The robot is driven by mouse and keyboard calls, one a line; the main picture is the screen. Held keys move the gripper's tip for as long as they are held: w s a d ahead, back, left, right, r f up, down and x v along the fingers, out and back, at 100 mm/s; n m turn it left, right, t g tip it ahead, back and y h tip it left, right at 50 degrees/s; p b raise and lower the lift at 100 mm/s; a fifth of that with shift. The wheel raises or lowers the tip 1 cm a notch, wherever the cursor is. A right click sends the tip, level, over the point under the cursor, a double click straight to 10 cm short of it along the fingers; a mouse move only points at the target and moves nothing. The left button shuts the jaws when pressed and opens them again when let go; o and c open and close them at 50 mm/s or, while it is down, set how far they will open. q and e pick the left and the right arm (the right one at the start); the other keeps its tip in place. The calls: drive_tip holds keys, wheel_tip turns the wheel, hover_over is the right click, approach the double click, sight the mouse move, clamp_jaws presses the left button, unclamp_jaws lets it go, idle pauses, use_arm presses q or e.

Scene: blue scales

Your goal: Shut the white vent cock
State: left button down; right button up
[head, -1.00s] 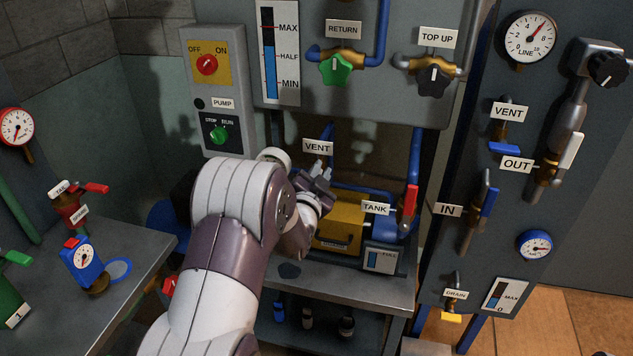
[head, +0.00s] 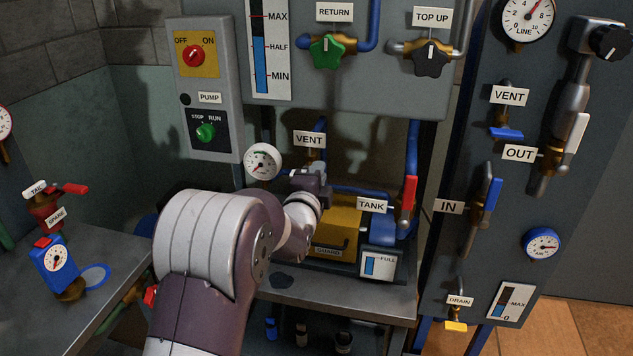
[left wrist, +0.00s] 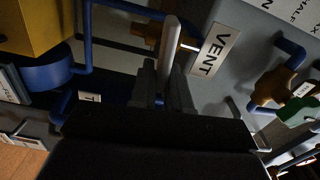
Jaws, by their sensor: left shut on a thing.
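The white vent cock sits under the white VENT label (head: 309,140), on a thin blue pipe behind the yellow pump guard. In the head view its brass body (head: 314,155) shows just above my left gripper (head: 310,174), which hides the handle. In the left wrist view the pale lever (left wrist: 171,42) stands between the fingers of my left gripper (left wrist: 163,82), beside the VENT label (left wrist: 214,50). The gripper is shut on this lever. The lever's exact angle to the pipe is hard to tell. My right gripper is in neither view.
A round white gauge (head: 262,162) stands close left of my gripper. The yellow guard (head: 337,222) and red TANK lever (head: 408,194) are to the right. Another VENT cock with a blue handle (head: 506,133) is on the right panel.

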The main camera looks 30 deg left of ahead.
use_arm(q)
drive_tip(key=shift+f+m+b, duration=0.3)
drive_tip(key=shift+f+m, duration=0.05)
drive_tip(key=shift+m, duration=0.15)
drive_tip(key=c, duration=1.2)
unclamp_jaws()
drive_tip(key=shift+r, duration=0.1)
drive_tip(key=shift+s, duration=0.1)
drive_tip(key=v, duration=1.2)
drive_tip(key=shift+s, duration=0.35)
